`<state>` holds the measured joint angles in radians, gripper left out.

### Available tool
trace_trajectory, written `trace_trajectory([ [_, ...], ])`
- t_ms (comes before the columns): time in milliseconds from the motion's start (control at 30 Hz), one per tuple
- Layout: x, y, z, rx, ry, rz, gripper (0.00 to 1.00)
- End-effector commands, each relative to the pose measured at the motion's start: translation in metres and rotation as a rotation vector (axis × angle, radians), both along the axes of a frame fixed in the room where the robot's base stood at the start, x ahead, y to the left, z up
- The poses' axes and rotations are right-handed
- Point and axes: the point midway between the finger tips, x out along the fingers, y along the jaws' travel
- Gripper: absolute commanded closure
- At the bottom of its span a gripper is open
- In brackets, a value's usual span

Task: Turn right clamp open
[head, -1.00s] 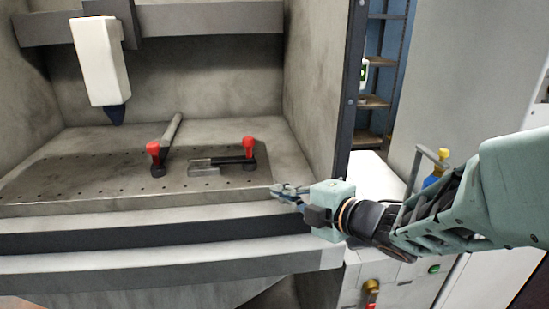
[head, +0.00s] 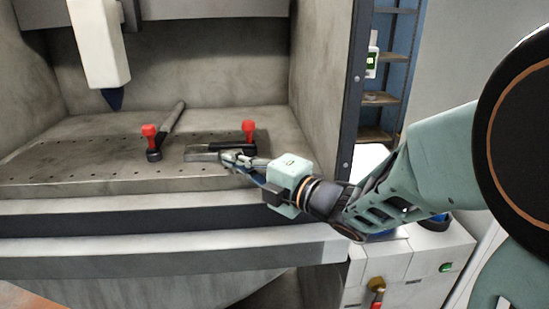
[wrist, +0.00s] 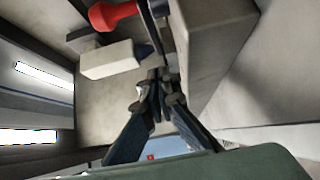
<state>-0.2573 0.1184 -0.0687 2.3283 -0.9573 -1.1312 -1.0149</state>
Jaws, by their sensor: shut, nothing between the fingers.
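The right clamp has a red knob (head: 249,127) above a dark arm that points left over a grey metal block (head: 201,153) on the perforated plate (head: 60,172). My gripper (head: 227,157) is shut and empty, in front of the clamp and by the right end of the block. In the head view it partly covers the clamp's front side. The red knob shows at the top of the wrist view (wrist: 114,15), left of my fingertips (wrist: 158,78). I cannot tell whether the fingers touch the clamp.
A left clamp with a red knob (head: 149,131) stands on the plate, with a grey bar (head: 172,117) running back from it. A white tool head (head: 98,45) with a dark blue tip hangs above left. The chamber's right wall (head: 318,100) rises beside the plate.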

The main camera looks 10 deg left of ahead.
Motion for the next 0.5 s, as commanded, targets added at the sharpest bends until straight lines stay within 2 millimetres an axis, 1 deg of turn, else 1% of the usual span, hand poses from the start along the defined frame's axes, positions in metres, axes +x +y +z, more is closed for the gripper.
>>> trace_trajectory([
  [33, 0.009, 0.003, -0.001, -0.001, 0.002, 0.0, 1.0],
  [100, 0.019, 0.005, -0.001, -0.001, 0.002, -0.001, 1.0],
  [200, 0.029, 0.007, -0.001, -0.001, 0.001, -0.001, 1.0],
  [333, 0.037, 0.009, 0.0, -0.001, 0.001, -0.001, 1.0],
  [500, 0.04, 0.009, 0.0, -0.001, 0.001, -0.001, 1.0],
])
